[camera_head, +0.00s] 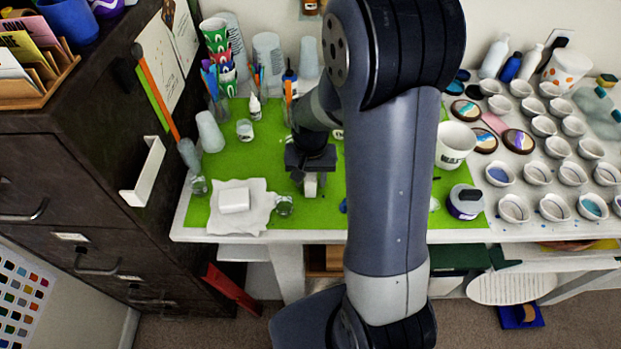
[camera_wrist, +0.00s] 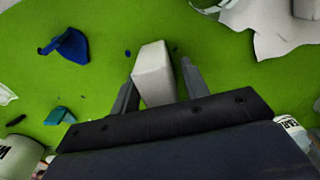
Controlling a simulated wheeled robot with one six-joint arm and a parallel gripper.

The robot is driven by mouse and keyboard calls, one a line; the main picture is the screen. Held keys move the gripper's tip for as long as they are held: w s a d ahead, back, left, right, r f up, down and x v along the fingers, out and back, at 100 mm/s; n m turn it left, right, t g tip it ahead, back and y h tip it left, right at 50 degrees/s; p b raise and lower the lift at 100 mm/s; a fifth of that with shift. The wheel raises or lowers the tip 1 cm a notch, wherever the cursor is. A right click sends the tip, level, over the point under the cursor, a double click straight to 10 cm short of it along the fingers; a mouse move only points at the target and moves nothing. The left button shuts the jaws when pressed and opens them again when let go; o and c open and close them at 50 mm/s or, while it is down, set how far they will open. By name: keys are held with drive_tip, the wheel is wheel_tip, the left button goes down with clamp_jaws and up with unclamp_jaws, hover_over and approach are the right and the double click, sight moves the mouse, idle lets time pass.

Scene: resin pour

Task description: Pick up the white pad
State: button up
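My gripper (camera_head: 311,184) is low over the green mat, pointing down at the middle of the table. In the wrist view its two dark fingers (camera_wrist: 160,82) stand apart, one on each side of a small white block-shaped pad (camera_wrist: 153,70). A narrow gap seems to show between the pad and the right finger; contact on the left is unclear. The pad also shows below the gripper in the head view (camera_head: 310,188), partly hidden by it. Another white block (camera_head: 234,200) lies on a crumpled white cloth (camera_head: 258,211) to the left.
The green mat (camera_head: 330,213) holds small glass jars (camera_head: 284,205) and cups. A white mug (camera_head: 455,144) and a lidded jar (camera_head: 465,202) stand right of my arm. Many small bowls (camera_head: 537,173) fill the right side. In the wrist view, a blue piece (camera_wrist: 70,46) lies left.

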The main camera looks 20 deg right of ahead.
drive_tip(key=c, duration=0.8)
